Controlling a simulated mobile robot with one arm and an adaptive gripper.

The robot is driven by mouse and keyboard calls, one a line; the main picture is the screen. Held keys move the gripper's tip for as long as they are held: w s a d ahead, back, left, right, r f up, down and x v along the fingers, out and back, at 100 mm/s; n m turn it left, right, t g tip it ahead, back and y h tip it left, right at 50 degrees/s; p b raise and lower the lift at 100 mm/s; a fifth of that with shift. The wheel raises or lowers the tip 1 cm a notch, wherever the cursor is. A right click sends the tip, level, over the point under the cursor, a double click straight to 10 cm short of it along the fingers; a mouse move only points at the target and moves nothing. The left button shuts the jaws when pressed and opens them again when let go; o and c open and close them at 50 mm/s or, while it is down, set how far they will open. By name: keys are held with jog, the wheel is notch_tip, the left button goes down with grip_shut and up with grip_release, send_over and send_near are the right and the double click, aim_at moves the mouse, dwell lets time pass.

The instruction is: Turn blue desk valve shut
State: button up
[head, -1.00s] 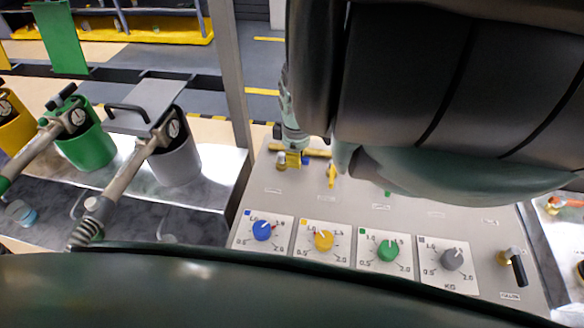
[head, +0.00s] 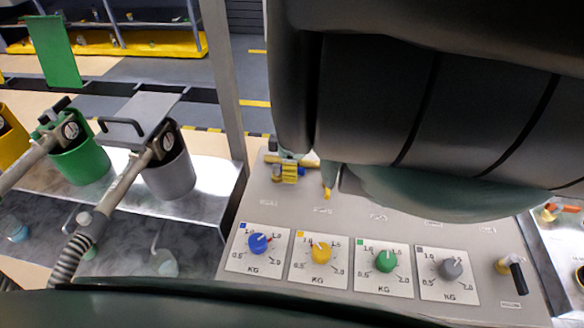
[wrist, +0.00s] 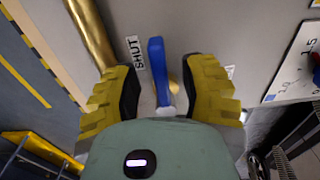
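The blue valve lever (wrist: 157,68) shows in the wrist view, long and narrow, between the two yellow fingers of my gripper (wrist: 163,92). The fingers stand apart with a visible gap on each side of the lever, so my gripper is open around it without gripping. A "SHUT" label (wrist: 136,52) is on the panel just left of the lever. In the head view my gripper (head: 289,173) is at the upper left of the grey desk panel (head: 345,215). My arm hides much of the panel's upper part there, and the lever is hard to make out.
A brass pipe (wrist: 92,32) runs close to the left finger. Beside my gripper is a yellow valve lever (head: 327,192). Below sit the blue (head: 258,243), yellow (head: 321,252), green (head: 385,260) and grey (head: 451,268) dials. A black-handled valve (head: 516,277) stands at right.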

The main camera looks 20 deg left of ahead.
jog(key=shift+a+r, duration=0.15)
jog(key=shift+r, duration=3.6)
